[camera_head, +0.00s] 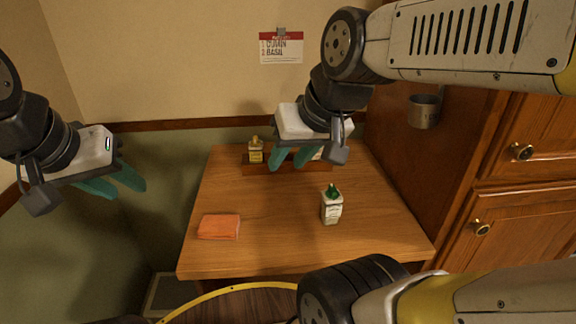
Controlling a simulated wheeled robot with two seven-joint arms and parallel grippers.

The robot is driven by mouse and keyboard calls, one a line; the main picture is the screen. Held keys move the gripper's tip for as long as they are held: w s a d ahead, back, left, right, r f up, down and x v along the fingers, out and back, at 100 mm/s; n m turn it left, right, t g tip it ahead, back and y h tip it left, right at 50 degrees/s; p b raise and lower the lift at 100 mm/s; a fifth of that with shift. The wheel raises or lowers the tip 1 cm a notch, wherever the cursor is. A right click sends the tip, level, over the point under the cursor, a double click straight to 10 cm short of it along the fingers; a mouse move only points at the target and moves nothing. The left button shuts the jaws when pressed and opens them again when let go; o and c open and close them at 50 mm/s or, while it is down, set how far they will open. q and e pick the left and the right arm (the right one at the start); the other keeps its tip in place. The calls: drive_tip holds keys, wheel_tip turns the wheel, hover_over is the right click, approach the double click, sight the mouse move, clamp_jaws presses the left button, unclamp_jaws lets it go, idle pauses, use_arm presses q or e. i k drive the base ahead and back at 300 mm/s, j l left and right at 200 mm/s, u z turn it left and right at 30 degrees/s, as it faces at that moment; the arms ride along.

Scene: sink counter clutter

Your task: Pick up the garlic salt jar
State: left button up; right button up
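A small jar with a yellowish body and pale label (256,151) stands on a low wooden rack (258,170) at the back of the table. Another pale item (318,154) on the rack is mostly hidden behind my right gripper. A white container with a green top (331,208) stands upright on the table, right of the middle. The labels are too small to read, so I cannot tell which is the garlic salt jar. My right gripper (286,166) is open and empty, in front of the rack and right of the yellowish jar. My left gripper (129,189) is open and empty, left of the table.
An orange sponge-like block (219,227) lies at the table's front left. The wooden table (265,205) is clear in the middle. A wooden cabinet (520,150) stands at the right, with a metal cup (424,112) hanging beside it. A note (281,48) is on the wall.

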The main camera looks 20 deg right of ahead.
sight(330, 210)
drive_tip(key=k+l+u, duration=0.1)
drive_tip(key=k+l, duration=0.2)
drive_tip(key=k, duration=0.15)
drive_tip(key=k+l, duration=0.3)
drive_tip(key=k, duration=0.2)
drive_tip(key=l+u, duration=0.05)
